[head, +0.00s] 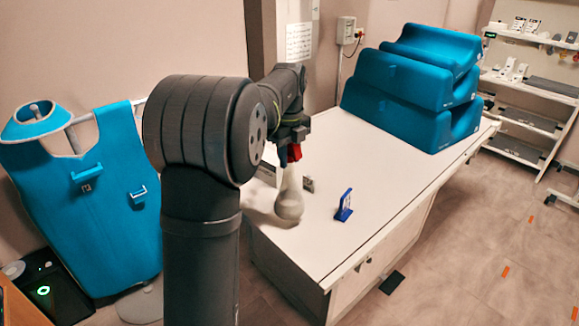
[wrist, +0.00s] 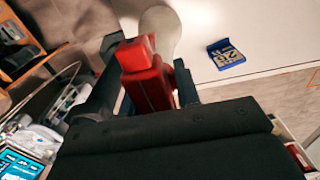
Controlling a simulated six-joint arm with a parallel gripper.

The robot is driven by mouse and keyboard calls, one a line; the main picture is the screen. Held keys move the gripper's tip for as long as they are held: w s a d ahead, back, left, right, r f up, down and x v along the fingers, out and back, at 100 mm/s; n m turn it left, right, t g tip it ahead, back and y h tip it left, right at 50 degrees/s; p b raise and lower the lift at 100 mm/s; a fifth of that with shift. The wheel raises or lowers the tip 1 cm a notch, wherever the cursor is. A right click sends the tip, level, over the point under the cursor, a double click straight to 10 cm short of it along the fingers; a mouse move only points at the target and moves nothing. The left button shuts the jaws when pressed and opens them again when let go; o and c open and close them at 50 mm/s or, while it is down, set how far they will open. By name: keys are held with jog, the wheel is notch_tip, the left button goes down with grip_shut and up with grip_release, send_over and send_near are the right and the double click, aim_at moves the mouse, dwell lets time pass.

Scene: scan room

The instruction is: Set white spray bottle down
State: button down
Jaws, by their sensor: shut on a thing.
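The bottle hangs roughly upright below the fingers, over the near left part of the white table (head: 385,172). I cannot tell whether its base touches the tabletop.
A small blue stand (head: 344,206) is on the table right of the bottle; it also shows in the wrist view (wrist: 226,54). A small grey item (head: 308,184) is just behind the bottle. Large blue cushions (head: 405,85) are stacked at the back. The table's front right is clear.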

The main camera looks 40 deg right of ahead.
aim_at(289, 167)
jog(key=shift+f, duration=1.8)
jog(key=c, duration=1.1)
grip_release()
notch_tip(289, 167, up, 12)
jog(key=shift+r, duration=0.1)
